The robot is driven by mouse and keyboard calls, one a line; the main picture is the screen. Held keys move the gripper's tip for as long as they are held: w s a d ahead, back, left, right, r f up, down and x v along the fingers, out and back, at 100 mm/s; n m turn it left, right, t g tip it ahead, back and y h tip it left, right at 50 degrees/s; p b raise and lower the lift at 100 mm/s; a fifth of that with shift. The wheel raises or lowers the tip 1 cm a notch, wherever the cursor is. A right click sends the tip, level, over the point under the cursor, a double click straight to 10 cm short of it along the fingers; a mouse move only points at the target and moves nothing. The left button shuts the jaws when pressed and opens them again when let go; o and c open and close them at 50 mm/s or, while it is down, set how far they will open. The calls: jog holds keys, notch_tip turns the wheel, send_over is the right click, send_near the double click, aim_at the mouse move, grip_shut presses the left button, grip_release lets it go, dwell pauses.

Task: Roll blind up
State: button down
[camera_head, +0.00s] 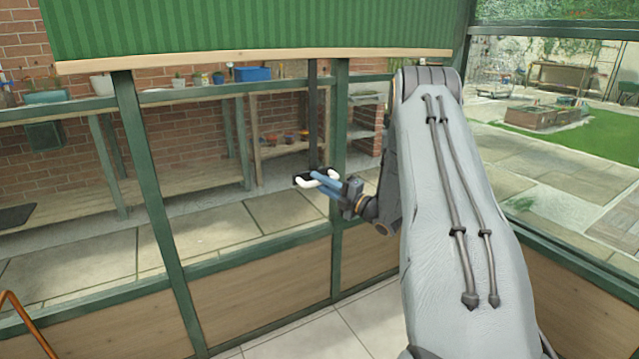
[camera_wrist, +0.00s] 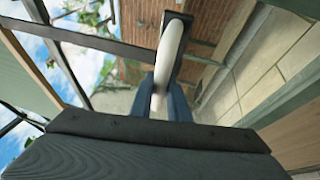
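The green blind (camera_head: 250,25) hangs across the top of the camera_head view, with a pale wooden bar (camera_head: 250,60) along its lower edge. A dark strap (camera_head: 313,115) hangs straight down below that bar to a white handle (camera_head: 304,183) with a black mount. My gripper (camera_head: 322,181) has its blue fingers around the handle's middle and appears shut on it. In the wrist view the curved white handle (camera_wrist: 172,50) runs down between the blue fingers (camera_wrist: 166,103). The exact contact is partly hidden.
Green window posts (camera_head: 150,200) and wood panels (camera_head: 245,290) stand behind the handle. Beyond the glass are a potting bench (camera_head: 180,95) with pots and a blue box (camera_head: 252,74), and paving. A copper-coloured curved tube (camera_head: 25,315) is at lower left. Pale floor tiles show below.

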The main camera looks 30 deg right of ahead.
jog(key=shift+r, duration=0.15)
notch_tip(320, 180, up, 73)
jog(key=p, duration=2.2)
jog(key=shift+f+p, duration=0.2)
jog(key=shift+p, duration=0.15)
jog(key=shift+r, duration=0.1)
jog(key=c, duration=1.9)
grip_release()
jog(key=shift+o, duration=1.1)
